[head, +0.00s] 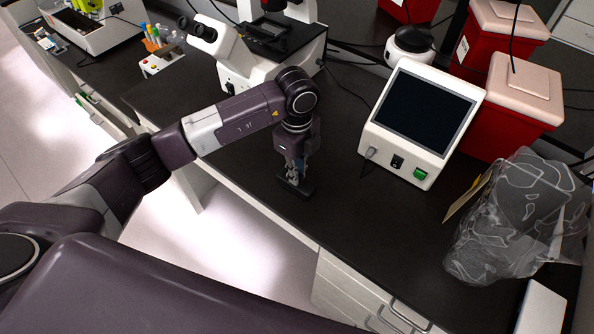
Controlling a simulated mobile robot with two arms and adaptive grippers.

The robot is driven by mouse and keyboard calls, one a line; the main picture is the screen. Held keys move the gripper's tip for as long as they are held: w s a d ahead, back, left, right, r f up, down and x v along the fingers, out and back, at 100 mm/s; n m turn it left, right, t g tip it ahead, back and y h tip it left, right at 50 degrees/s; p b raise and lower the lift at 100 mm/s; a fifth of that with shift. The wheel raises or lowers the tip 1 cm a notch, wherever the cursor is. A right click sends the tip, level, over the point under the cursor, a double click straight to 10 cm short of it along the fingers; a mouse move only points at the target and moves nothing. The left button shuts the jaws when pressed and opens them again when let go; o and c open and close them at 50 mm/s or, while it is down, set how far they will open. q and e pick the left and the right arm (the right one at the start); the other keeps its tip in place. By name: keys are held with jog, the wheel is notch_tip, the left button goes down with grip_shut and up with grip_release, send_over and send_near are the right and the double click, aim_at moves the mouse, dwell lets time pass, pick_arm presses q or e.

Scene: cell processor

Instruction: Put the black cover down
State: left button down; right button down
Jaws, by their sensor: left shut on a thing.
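My left gripper (292,175) points down over the black counter, left of the white cell processor (393,144) with its dark screen. It is shut on the black cover (296,190), a small flat dark piece just below the fingertips. The cover is at or very near the counter top near the front edge; dark on dark, I cannot tell whether it touches. The fingers hide part of the cover. My right gripper is not in view.
A white microscope (233,58) stands behind my left arm. Red bins with pale lids (526,88) stand at the back right. A clear plastic bag (505,225) lies at the right. The black counter (345,215) is bare between the gripper and the bag.

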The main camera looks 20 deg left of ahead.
pick_arm(q)
jog(key=c, duration=2.4)
grip_release()
jog(key=shift+f, duration=0.15)
jog(key=o, duration=0.4)
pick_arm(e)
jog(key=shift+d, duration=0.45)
